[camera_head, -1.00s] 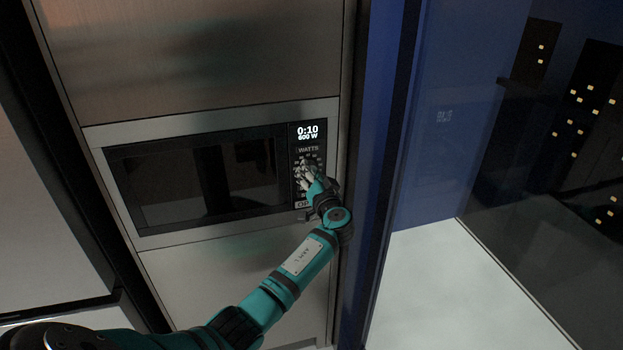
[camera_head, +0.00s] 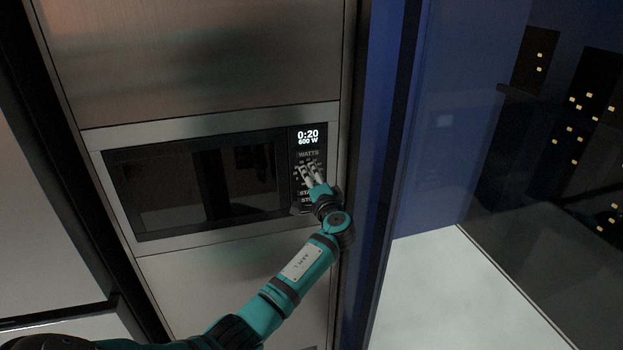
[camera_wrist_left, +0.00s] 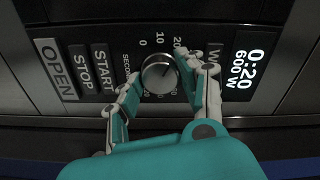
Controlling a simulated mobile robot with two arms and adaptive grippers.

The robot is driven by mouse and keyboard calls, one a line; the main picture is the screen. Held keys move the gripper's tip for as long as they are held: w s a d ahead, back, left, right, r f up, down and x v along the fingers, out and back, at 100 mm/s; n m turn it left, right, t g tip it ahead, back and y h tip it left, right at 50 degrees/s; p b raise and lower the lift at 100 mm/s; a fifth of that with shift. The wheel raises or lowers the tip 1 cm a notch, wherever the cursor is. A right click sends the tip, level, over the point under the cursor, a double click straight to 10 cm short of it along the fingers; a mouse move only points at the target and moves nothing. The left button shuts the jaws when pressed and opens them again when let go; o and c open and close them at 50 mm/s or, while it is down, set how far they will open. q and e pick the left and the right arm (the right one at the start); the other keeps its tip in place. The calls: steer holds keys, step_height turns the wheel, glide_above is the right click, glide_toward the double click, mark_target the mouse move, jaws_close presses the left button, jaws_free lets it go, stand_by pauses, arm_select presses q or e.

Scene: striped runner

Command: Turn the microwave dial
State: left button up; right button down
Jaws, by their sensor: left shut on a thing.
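The built-in microwave (camera_head: 200,182) has a dark door and a control panel on its right side. Its display (camera_head: 308,136) reads 0:20 and 600 W; the display also shows in the left wrist view (camera_wrist_left: 245,68). The round silver dial (camera_wrist_left: 158,74) is in the middle of the panel, with numbers around it. My left gripper (camera_head: 309,173) is at the panel, its fingers shut on the dial from both sides, as the left wrist view (camera_wrist_left: 158,84) shows. In the head view the fingers hide most of the dial. My right gripper is not in view.
The START (camera_wrist_left: 102,69), STOP (camera_wrist_left: 80,68) and OPEN (camera_wrist_left: 55,69) buttons lie beside the dial. Steel cabinet panels (camera_head: 200,55) are above and below the microwave. A blue wall edge (camera_head: 372,150) stands close to the right of my arm.

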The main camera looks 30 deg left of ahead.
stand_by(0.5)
arm_select(q)
steer(key=o, duration=1.2)
steer(key=shift+d, duration=0.1)
steer(key=v, duration=1.2)
steer(key=shift+s, duration=0.1)
